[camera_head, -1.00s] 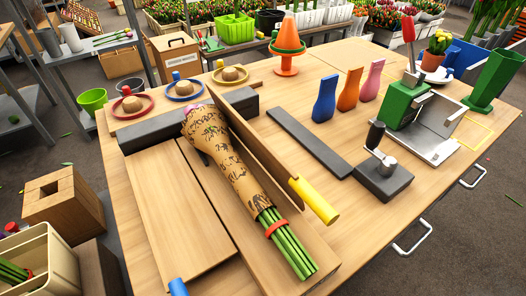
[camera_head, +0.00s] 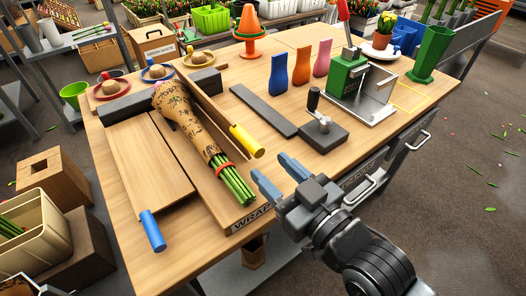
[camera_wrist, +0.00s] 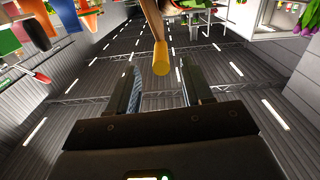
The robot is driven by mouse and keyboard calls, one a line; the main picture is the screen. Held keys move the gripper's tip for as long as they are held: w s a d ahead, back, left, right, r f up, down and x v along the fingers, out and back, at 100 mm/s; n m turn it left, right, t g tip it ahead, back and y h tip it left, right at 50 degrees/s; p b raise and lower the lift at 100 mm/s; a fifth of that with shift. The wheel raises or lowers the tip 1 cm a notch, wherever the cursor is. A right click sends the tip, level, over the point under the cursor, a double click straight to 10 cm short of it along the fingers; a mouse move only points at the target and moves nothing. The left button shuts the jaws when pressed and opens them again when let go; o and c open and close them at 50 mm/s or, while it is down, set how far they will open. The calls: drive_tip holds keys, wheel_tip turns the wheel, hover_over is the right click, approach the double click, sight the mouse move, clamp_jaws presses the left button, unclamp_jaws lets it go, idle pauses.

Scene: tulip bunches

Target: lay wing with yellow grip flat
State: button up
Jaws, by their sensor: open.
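The wing with the yellow grip (camera_head: 207,104) is a wooden board standing on edge, tilted up along the right side of the wrapped tulip bunch (camera_head: 192,125). Its yellow grip (camera_head: 247,141) sticks out at the near end. The other wing (camera_head: 147,165), with a blue grip (camera_head: 153,230), lies flat on the left. My gripper (camera_head: 279,177) is open and empty, just in front of and to the right of the yellow grip. In the wrist view the yellow grip (camera_wrist: 160,60) appears ahead, between and beyond the open fingers (camera_wrist: 161,88), apart from them.
A grey block with a black-knobbed lever (camera_head: 320,130) and a dark flat bar (camera_head: 263,110) lie right of the wing. The green press (camera_head: 347,75) and coloured vases (camera_head: 279,74) stand behind. The table's front edge is below my gripper.

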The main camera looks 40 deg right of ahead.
sight(248, 142)
drive_tip(key=shift+w+r+p, duration=0.2)
drive_tip(key=shift+w+p, duration=0.1)
drive_tip(key=shift+w, duration=1.85)
drive_tip(key=shift+w+r+p, duration=0.2)
drive_tip(key=shift+w+p, duration=0.05)
drive_tip(key=shift+w, duration=1.85)
clamp_jaws()
